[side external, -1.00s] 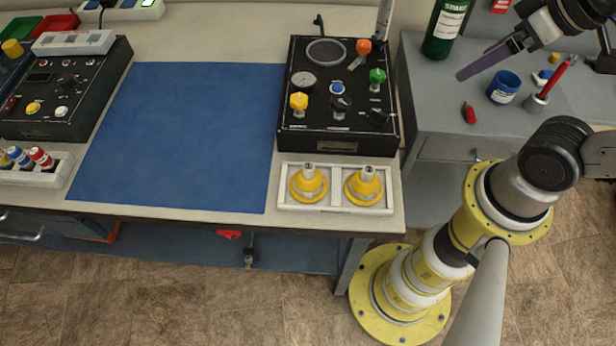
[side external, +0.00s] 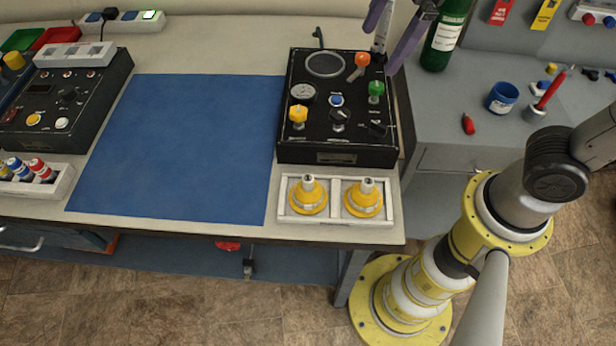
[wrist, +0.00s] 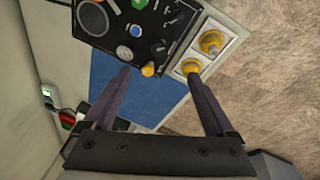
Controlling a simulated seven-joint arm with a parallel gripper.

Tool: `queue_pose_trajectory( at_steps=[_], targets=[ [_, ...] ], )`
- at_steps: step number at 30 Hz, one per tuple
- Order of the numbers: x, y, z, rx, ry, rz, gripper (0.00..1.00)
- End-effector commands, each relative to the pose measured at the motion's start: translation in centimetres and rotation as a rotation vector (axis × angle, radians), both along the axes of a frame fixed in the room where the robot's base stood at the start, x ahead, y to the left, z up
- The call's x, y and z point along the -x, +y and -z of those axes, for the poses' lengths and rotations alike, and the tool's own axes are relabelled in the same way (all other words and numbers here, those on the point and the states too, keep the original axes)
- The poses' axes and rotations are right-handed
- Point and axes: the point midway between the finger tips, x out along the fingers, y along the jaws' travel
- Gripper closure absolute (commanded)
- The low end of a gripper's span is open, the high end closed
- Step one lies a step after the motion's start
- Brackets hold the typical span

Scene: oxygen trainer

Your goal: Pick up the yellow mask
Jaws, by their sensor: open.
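Two yellow masks sit side by side in a white two-compartment tray (side external: 334,216) at the front right of the bench. The left mask (side external: 308,197) and the right mask (side external: 362,198) each have a pale port on top. In the wrist view the masks show as one (wrist: 190,67) and another (wrist: 211,42), beyond my right finger. My gripper (side external: 388,42) is at the top of the side view, above the back right of the black panel, with purple fingers spread and nothing between them. It also shows in the wrist view (wrist: 167,102), open.
The black control panel (side external: 335,150) with knobs and a gauge stands just behind the tray. A blue mat (side external: 180,150) lies left of it, clear. A green cylinder (side external: 447,35) stands at the back right. A second control box (side external: 75,95) is at the left.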

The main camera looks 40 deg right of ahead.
Motion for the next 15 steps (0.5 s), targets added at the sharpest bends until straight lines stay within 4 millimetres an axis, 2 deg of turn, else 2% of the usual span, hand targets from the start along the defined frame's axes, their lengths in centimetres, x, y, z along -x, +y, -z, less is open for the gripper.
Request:
queue_pose_trajectory(
  at_steps=[1, 3, 7, 10, 15],
  targets=[
    [-0.9, 2.8, 1.0, 0.027, 0.039, -0.108, 0.10],
    [-1.5, 6.2, 2.3, 0.057, 0.080, -0.226, 0.10],
    [-1.3, 11.5, 5.1, 0.101, 0.145, -0.372, 0.10],
    [-0.3, 14.0, 7.1, 0.129, 0.183, -0.438, 0.10],
    [0.9, 15.1, 8.4, 0.147, 0.203, -0.480, 0.10]
  ],
)
